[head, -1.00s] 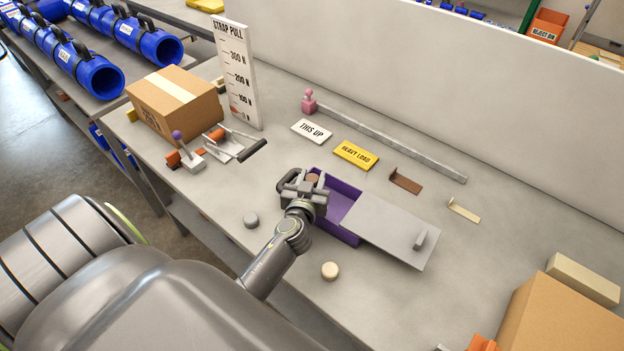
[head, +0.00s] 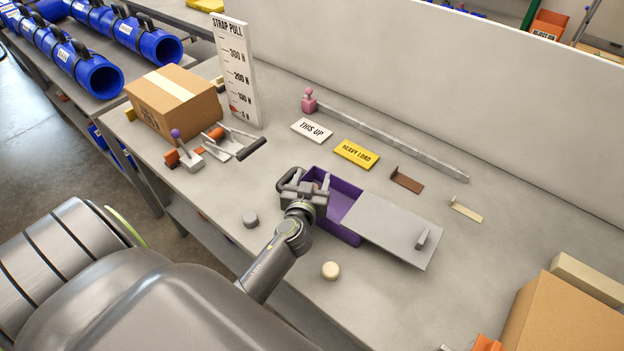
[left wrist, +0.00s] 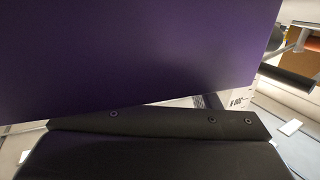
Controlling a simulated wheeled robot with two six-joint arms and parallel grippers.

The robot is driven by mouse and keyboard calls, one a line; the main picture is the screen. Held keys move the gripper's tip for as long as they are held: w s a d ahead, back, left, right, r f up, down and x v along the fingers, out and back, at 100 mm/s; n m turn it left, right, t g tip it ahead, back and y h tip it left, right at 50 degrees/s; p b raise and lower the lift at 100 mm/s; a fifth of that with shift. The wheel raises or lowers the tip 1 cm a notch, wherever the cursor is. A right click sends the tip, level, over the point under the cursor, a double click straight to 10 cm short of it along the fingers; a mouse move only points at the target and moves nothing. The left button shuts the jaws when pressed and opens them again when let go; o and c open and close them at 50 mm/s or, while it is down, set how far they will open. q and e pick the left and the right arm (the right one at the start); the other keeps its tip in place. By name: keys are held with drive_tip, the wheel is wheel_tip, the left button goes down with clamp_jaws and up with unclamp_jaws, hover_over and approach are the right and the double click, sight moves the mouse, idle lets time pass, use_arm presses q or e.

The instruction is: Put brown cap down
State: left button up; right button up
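My left gripper (head: 304,192) is at the left end of the purple box (head: 345,200), reaching over its near left wall. A small brownish patch, likely the brown cap (head: 317,184), shows just behind the gripper, mostly hidden. I cannot tell whether the fingers hold it or it rests inside the box. In the left wrist view a purple wall (left wrist: 140,50) fills most of the picture and hides the fingertips. A grey sliding lid (head: 395,228) covers the right part of the box. My right gripper is not in view.
A grey cap (head: 250,220) and a cream cap (head: 330,270) lie on the bench in front of the box. Brown (head: 407,182) and cream (head: 466,210) brackets lie behind it. Yellow (head: 356,154) and white (head: 312,130) signs lie farther back. A carton (head: 175,102) stands left.

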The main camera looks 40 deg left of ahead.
use_arm(q)
drive_tip(key=shift+s+f, duration=0.1)
drive_tip(key=shift+f, duration=0.1)
drive_tip(key=shift+r+p, duration=0.35)
drive_tip(key=shift+p, duration=0.15)
drive_tip(key=shift+r+p, duration=0.45)
drive_tip(key=shift+p, duration=0.05)
drive_tip(key=b+v, duration=0.2)
drive_tip(key=v, duration=1)
drive_tip(key=shift+a, duration=0.1)
